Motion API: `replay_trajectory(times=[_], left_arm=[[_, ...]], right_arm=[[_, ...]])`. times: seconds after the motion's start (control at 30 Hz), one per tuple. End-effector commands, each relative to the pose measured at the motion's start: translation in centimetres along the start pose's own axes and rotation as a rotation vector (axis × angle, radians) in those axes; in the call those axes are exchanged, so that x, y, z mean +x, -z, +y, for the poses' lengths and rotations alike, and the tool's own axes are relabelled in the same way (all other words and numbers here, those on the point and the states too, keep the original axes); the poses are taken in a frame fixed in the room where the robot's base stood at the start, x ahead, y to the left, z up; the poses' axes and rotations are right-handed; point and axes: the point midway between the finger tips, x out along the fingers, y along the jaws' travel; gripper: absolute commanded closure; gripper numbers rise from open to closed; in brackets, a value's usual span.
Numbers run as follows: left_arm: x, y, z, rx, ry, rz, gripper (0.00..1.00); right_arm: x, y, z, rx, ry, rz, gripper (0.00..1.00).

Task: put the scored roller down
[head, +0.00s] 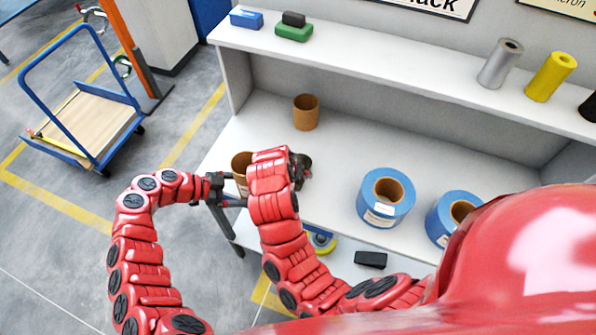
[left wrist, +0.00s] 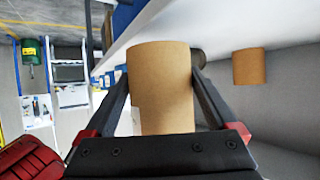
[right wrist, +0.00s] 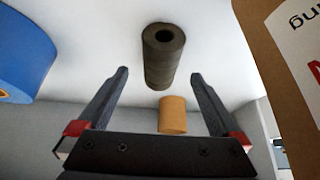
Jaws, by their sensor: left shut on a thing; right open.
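The dark ridged roller (right wrist: 163,58) appears in the right wrist view on the white tabletop, one hollow end facing the camera. My right gripper (right wrist: 160,74) is open, its fingers apart on either side of the roller in the picture; I see no contact. In the head view the right arm mostly hides this spot, and roller and gripper cannot be told apart. My left gripper (left wrist: 160,95) is shut on a brown cardboard core (left wrist: 160,88), near the bench's left end; the core also shows in the head view (head: 240,164).
Another brown core (head: 306,113) stands farther back on the bench (head: 335,165). Two blue tape rolls (head: 385,198) (head: 455,215) sit to the right. A shelf (head: 400,65) above holds grey and yellow rolls. A blue cart (head: 85,110) stands on the floor at left.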

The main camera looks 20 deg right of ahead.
Motion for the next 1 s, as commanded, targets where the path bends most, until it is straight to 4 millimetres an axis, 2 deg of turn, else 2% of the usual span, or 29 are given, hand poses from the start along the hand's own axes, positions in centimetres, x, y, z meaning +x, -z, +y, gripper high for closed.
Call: replay_trajectory(times=[0.4,0.53,0.73,0.77,1.0], left_arm=[[0.0,0.0,0.0,0.0,0.0,0.0,0.4],[0.0,0.0,0.0,0.0,0.0,0.0,0.4],[0.0,0.0,0.0,0.0,0.0,0.0,0.4],[0.0,0.0,0.0,0.0,0.0,0.0,0.4],[0.0,0.0,0.0,0.0,0.0,0.0,0.4]], right_arm=[[5.6,0.7,0.0,-0.002,-0.001,-0.002,0.0],[6.3,0.8,-0.1,0.0,0.003,0.0,0.0],[6.3,0.8,-0.2,0.0,0.004,0.002,0.0],[6.3,0.8,-0.2,0.0,0.004,0.002,0.04],[6.3,0.8,-0.2,-0.001,0.004,0.002,0.47]])
